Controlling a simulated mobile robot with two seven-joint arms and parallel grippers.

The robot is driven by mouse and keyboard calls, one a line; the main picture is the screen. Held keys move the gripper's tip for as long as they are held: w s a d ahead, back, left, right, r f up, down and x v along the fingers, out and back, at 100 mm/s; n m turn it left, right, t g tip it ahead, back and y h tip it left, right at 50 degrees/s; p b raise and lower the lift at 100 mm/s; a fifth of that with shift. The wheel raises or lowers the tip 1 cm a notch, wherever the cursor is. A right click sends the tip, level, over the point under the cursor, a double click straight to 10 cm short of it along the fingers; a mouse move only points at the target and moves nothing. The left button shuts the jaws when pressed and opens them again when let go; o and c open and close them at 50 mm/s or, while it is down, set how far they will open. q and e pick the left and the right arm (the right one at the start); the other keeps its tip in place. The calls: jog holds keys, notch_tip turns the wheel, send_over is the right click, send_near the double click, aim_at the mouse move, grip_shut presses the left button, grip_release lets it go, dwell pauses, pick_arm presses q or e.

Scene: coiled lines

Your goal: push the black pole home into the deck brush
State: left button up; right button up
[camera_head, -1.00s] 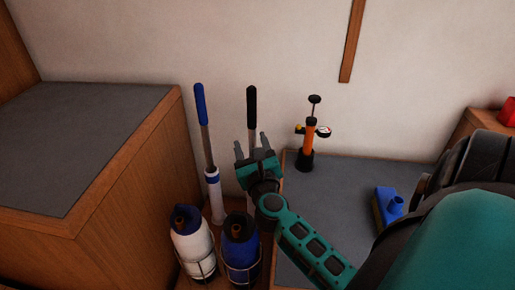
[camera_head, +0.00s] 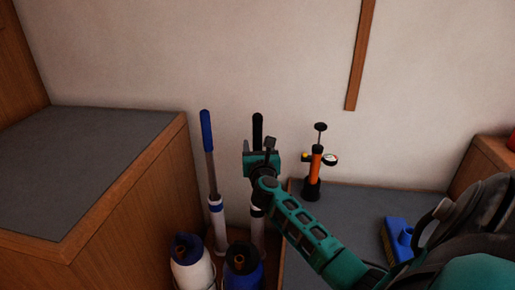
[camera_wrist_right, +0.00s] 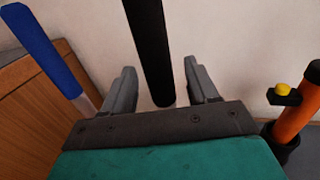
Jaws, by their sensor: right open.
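The black pole (camera_head: 257,128) stands upright near the wall, its lower part in a white tube (camera_head: 257,232). My right gripper (camera_head: 260,148) is at the pole's upper part and hides some of it. In the right wrist view the black pole (camera_wrist_right: 150,45) runs between the two spread fingers of my right gripper (camera_wrist_right: 160,72), with gaps on both sides. The deck brush (camera_head: 398,240), a blue block with a socket on top and yellowish bristles, lies on the grey surface at the right. My left gripper is not in view.
A blue-handled pole (camera_head: 206,135) stands in another white tube, left of the black pole. An orange pump (camera_head: 314,172) stands right of my gripper. A wooden cabinet (camera_head: 130,210) is at the left.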

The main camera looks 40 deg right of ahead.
jog(key=shift+w+d, duration=0.3)
jog(key=shift+w, duration=0.1)
